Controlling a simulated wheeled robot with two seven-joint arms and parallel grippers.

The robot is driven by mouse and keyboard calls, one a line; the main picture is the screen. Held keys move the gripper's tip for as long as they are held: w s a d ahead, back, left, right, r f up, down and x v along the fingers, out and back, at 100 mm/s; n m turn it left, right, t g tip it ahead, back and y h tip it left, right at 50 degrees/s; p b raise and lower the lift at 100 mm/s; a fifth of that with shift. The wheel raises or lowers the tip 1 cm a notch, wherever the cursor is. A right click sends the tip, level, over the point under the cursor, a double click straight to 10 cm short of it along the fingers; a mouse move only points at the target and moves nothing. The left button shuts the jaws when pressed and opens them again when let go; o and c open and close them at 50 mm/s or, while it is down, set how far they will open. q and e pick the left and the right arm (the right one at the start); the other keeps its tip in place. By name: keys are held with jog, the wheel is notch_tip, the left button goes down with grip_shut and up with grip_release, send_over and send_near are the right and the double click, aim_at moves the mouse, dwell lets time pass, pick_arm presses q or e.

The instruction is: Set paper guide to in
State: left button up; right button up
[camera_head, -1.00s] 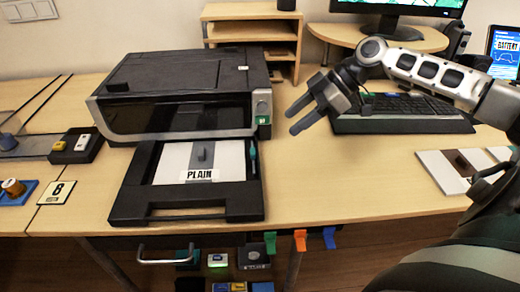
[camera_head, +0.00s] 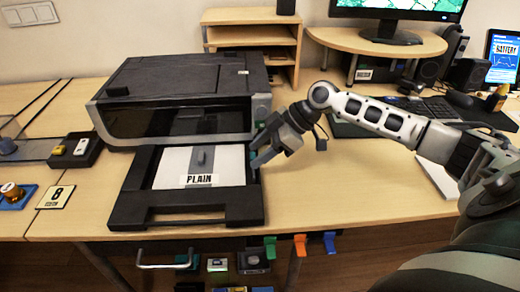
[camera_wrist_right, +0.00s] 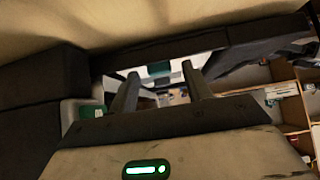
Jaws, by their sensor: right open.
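A black printer (camera_head: 180,95) stands on the desk with its paper tray (camera_head: 240,208) pulled out toward me. White paper marked PLAIN (camera_head: 180,165) lies in the tray, with a grey slider (camera_head: 202,158) on it. The teal paper guide on the tray's right side is mostly hidden behind my right gripper (camera_head: 256,156). That gripper is open, its fingers pointing left and down at the tray's right edge. In the right wrist view, the two fingers (camera_wrist_right: 158,92) are apart with a small green patch (camera_wrist_right: 158,69) between them. Contact cannot be told. My left gripper is out of view.
A keyboard (camera_head: 435,108) and monitor are behind my right arm. A small wooden shelf (camera_head: 250,40) stands behind the printer. Coloured hooks (camera_head: 300,245) hang under the desk's front edge.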

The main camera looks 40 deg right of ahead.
grip_shut()
jog(key=shift+w+a+r+p, duration=0.1)
jog(key=shift+w+a+p, duration=0.25)
jog(key=shift+a, duration=0.2)
jog(key=shift+w+a+r+p, duration=0.1)
jog(key=shift+w+a+p, duration=0.25)
jog(key=shift+a, duration=0.2)
jog(key=shift+a+f, duration=0.15)
grip_release()
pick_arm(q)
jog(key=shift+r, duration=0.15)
